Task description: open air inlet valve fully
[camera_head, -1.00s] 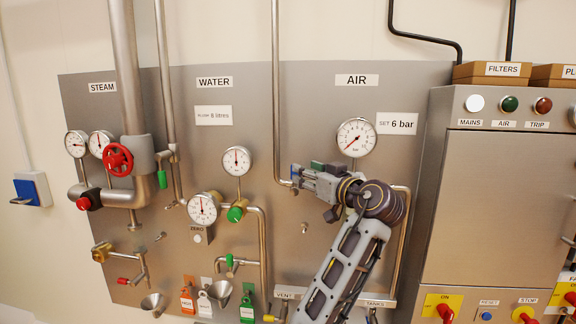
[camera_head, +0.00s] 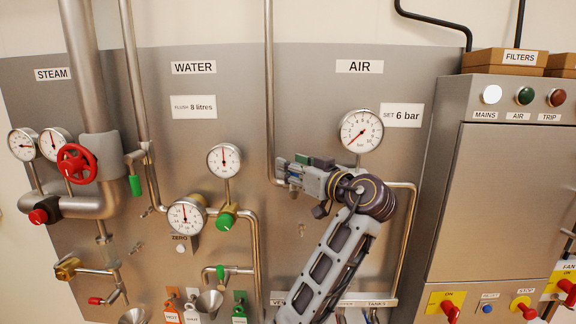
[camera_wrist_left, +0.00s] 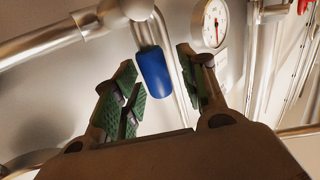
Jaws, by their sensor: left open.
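The air inlet valve shows a blue lever handle (camera_wrist_left: 155,74) in the left wrist view, hanging down from a pipe fitting. My left gripper (camera_wrist_left: 158,62) is open, with one green-padded finger on each side of the handle; gaps show, so it is not clamped. In the head view my left gripper (camera_head: 290,170) points left at the vertical air pipe (camera_head: 270,90) and hides the valve and its handle. The air pressure gauge (camera_head: 361,131) has its needle at the low end, lower left. My right gripper is in neither view.
A pipe (camera_head: 405,235) runs down right of my wrist. The steel cabinet (camera_head: 495,205) stands to the right. The water gauge (camera_head: 224,159) and the green-handled water valve (camera_head: 226,220) are left of the air pipe.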

